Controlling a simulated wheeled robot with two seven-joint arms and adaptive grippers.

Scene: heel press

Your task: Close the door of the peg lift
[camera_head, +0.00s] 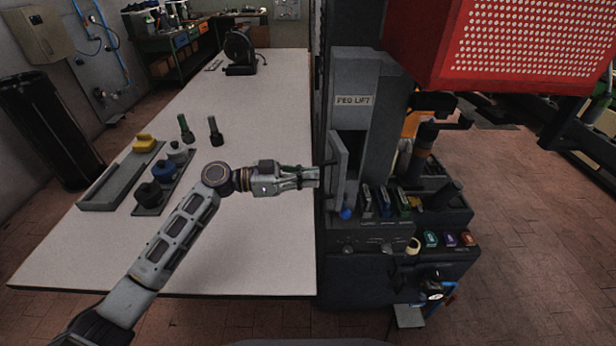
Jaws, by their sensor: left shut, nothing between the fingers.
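The peg lift (362,84) is a tall grey housing with a "PEG LIFT" label, standing at the right end of the white table. Its door (337,170) is a narrow grey panel that stands open, swung out toward the table side. A dark opening shows behind it. A blue knob (346,213) shows low beside the door. My left gripper (316,177) is shut and empty, with its tips at the table-facing side of the door. I cannot tell whether they touch it. My right gripper is not in view.
A red perforated guard (525,45) overhangs at the upper right. Bins with coloured pieces (440,238) sit right of the lift. The table's middle is clear.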

